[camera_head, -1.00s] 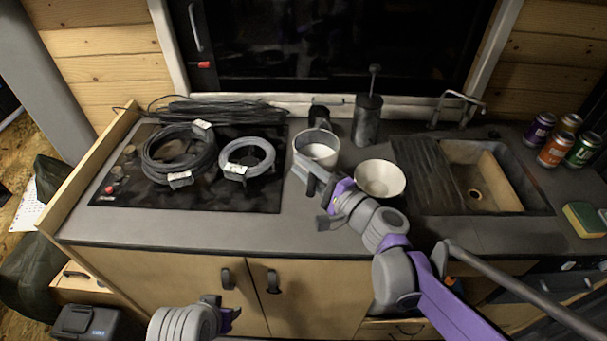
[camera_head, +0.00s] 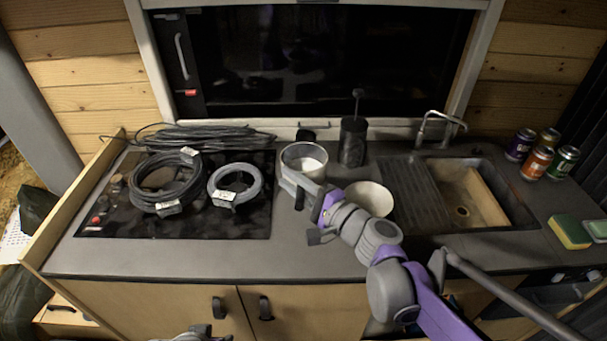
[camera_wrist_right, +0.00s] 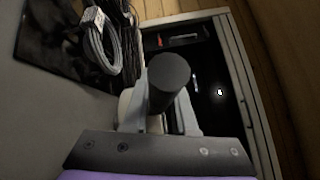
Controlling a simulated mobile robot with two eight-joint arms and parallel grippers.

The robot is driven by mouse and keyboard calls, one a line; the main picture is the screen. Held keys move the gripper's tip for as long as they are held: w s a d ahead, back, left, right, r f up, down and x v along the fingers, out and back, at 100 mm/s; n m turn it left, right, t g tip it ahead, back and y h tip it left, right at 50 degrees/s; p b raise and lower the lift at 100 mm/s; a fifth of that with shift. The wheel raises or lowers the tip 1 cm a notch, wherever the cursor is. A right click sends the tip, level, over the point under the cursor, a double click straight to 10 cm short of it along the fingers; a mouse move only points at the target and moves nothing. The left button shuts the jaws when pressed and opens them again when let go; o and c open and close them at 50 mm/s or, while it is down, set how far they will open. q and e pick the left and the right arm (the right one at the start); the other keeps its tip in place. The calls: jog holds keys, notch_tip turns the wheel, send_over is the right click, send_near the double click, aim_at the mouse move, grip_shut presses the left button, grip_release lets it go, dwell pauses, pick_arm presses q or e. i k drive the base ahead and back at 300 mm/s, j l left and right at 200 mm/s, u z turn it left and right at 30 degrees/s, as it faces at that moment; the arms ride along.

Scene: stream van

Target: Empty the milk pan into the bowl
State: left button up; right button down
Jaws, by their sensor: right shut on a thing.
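The milk pan (camera_head: 304,159), a pale round pan with white contents, is held slightly above the counter and looks roughly upright. My right gripper (camera_head: 297,187) is shut on its dark handle. In the right wrist view, the dark round handle (camera_wrist_right: 168,80) stands between the fingers of the right gripper (camera_wrist_right: 160,110) and hides most of the pan. The cream bowl (camera_head: 371,198) sits on the counter to the right of the pan, partly covered by my right arm. Only a sliver of my left gripper (camera_head: 200,331) shows at the bottom edge; its fingers cannot be made out.
A dark canister (camera_head: 352,142) stands behind, between pan and bowl. Cable coils (camera_head: 168,182) lie on the hob to the left. The sink (camera_head: 468,195) and its tap are on the right, with several cans (camera_head: 537,162) and a sponge (camera_head: 569,231) beyond. The front counter strip is clear.

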aim_at(373, 199)
jog(key=k+l, duration=0.25)
jog(key=l, duration=0.15)
jog(key=k+l, duration=0.55)
jog(key=l, duration=0.25)
jog(key=k+l, duration=0.25)
jog(key=l, duration=0.15)
